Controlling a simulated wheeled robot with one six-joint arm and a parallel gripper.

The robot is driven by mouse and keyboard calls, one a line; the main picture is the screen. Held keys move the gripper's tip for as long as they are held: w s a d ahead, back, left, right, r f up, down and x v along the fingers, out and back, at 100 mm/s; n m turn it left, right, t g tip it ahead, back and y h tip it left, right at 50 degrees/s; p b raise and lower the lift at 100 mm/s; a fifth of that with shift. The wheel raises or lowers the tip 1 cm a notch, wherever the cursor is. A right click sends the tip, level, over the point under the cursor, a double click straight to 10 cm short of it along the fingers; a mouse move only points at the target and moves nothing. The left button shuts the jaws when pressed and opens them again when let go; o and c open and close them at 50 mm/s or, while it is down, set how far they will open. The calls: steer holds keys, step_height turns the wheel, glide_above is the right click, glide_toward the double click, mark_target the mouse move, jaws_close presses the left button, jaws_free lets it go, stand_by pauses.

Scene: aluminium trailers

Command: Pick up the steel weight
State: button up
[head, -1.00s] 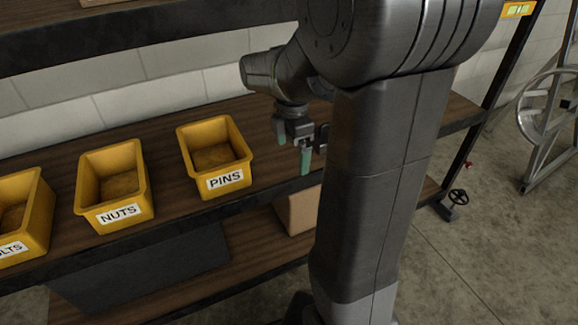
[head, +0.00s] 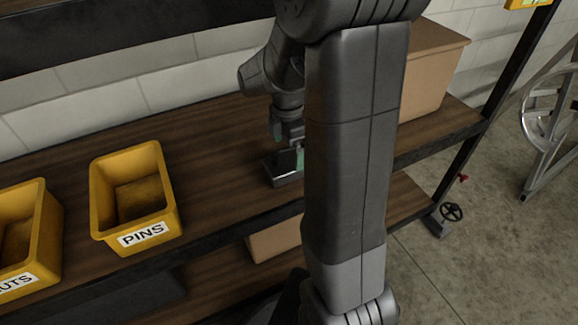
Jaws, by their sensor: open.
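A grey metal block, which looks like the steel weight (head: 287,179), lies on the wooden shelf (head: 215,150) near its front edge, partly hidden behind my arm. My gripper (head: 290,158) points down right at the block, with its green-padded fingers low over it or beside it. The jaws are open. My arm hides the right side of the gripper and of the block, so I cannot tell whether the fingers touch it.
A yellow bin labelled PINS (head: 143,233) stands on the shelf to the left, with a second yellow bin (head: 22,276) beyond it. A cardboard box (head: 432,70) stands at the right end. The shelf between the PINS bin and my gripper is clear.

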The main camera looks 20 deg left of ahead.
mark_target(289, 161)
steer(key=f, duration=0.1)
steer(key=f+b, duration=0.1)
steer(key=f, duration=0.3)
steer(key=shift+w, duration=0.25)
steer(key=shift+d+r, duration=0.1)
steer(key=shift+c, duration=0.5)
steer(key=c, duration=1.8)
steer(key=shift+r, duration=0.1)
steer(key=shift+c, duration=1.2)
steer(key=shift+r, duration=0.1)
